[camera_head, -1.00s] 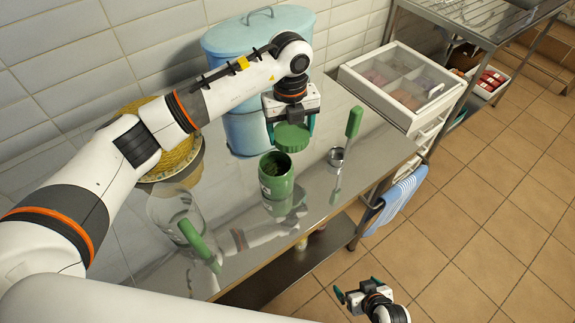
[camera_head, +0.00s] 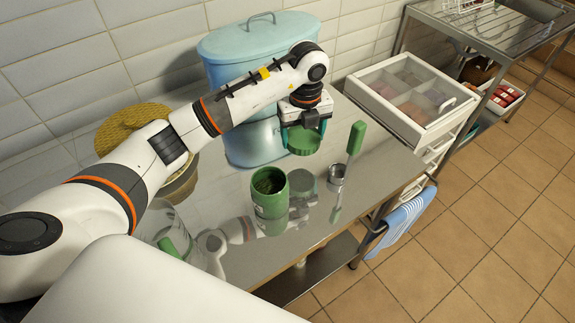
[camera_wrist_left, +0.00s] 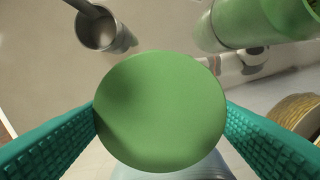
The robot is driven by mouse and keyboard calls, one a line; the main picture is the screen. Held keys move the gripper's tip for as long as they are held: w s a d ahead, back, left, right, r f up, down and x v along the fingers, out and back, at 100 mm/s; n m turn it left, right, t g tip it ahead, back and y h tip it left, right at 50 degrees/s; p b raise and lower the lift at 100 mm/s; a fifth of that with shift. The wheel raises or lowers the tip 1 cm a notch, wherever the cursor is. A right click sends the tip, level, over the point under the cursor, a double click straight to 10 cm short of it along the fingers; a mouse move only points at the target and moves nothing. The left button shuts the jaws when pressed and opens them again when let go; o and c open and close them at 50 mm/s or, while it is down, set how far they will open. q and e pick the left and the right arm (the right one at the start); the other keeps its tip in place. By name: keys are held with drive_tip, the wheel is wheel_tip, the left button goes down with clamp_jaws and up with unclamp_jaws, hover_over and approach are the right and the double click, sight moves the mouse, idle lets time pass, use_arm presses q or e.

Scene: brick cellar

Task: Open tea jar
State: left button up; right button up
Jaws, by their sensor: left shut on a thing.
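The green tea jar (camera_head: 270,192) stands upright and open on the steel table, with dark contents showing in its mouth. Its round green lid (camera_head: 304,142) is off the jar, held above the table to the right of and behind it. My left gripper (camera_head: 303,133) is shut on the lid. In the left wrist view the lid (camera_wrist_left: 160,112) sits between the two teal finger pads, and the jar (camera_wrist_left: 240,22) shows at the top right. My right gripper is not in view.
A blue lidded bin (camera_head: 226,75) is behind the lid. A glass vessel (camera_head: 160,225) and a yellow woven item (camera_head: 130,128) are at left. A white drawer unit (camera_head: 385,106) stands right.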

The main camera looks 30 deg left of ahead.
sight(301, 163)
use_arm(q)
drive_tip(key=shift+f+p, duration=0.4)
drive_tip(key=shift+f, duration=3.6)
drive_tip(key=o, duration=1.1)
